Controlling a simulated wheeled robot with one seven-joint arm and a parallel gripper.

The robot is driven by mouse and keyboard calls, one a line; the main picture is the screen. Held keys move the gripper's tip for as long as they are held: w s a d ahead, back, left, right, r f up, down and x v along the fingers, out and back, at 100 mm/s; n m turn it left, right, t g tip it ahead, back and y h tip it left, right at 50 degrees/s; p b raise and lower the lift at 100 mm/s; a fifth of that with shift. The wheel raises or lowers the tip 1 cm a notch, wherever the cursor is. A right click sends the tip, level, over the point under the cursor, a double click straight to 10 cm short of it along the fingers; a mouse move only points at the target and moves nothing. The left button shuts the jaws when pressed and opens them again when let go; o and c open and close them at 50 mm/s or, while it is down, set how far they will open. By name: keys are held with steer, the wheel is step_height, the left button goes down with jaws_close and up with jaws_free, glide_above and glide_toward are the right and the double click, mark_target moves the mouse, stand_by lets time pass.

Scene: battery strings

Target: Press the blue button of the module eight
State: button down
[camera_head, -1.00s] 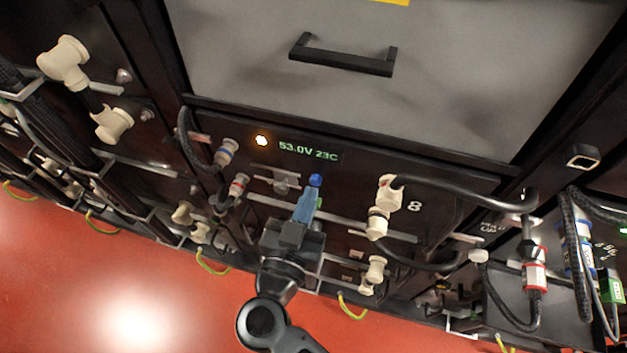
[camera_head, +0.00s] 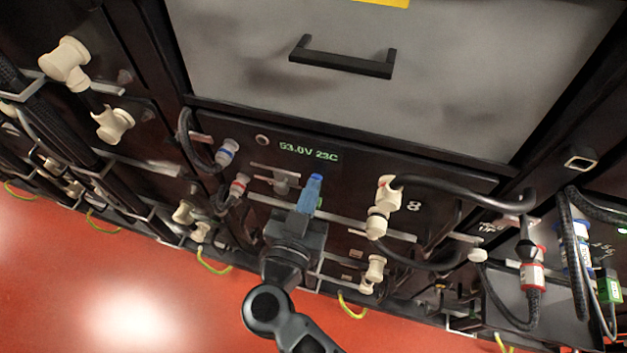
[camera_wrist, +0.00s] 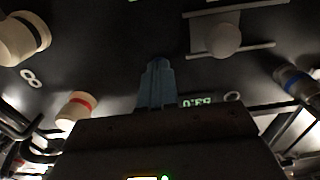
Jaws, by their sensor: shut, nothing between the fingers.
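Module eight is the dark panel (camera_head: 350,178) marked with a white 8 (camera_head: 413,206); its display (camera_head: 308,152) reads 53.0V 23C. The round lamp (camera_head: 262,140) left of the display is dark. My gripper (camera_head: 312,182) is shut, with its blue-grey fingers together and pointing at the panel below the display. A brighter blue spot, seemingly the blue button (camera_head: 316,177), shows at the fingertips; I cannot tell whether they touch it. In the wrist view my gripper (camera_wrist: 157,64) hides the button, and the 8 (camera_wrist: 30,78) appears inverted at the left.
A small green part (camera_head: 319,204) sits beside my fingers. Cream connectors (camera_head: 378,222) with a black cable stand to the right; blue-ringed (camera_head: 227,151) and red-ringed (camera_head: 239,185) connectors stand to the left. A grey drawer front with a black handle (camera_head: 343,62) is above.

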steer(key=p+v, duration=0.3)
steer(key=v, duration=0.5)
stand_by(0.6)
stand_by(0.4)
steer(key=s+d+r+n+y, duration=0.1)
steer(key=s+d+r+y, duration=0.1)
steer(key=s+d+r, duration=0.2)
steer(key=s+d+r+n+g+y, duration=0.1)
steer(key=s+d+r, duration=0.4)
steer(key=s+d, duration=0.6)
steer(key=s+d+r+n+g+y, duration=0.1)
steer(key=s+d+r, duration=0.4)
steer(key=s, duration=0.5)
steer(key=d+n+y, duration=0.1)
steer(key=d+y, duration=0.1)
steer(key=shift+s+d+r, duration=0.2)
steer(key=shift+d, duration=0.2)
stand_by(2.8)
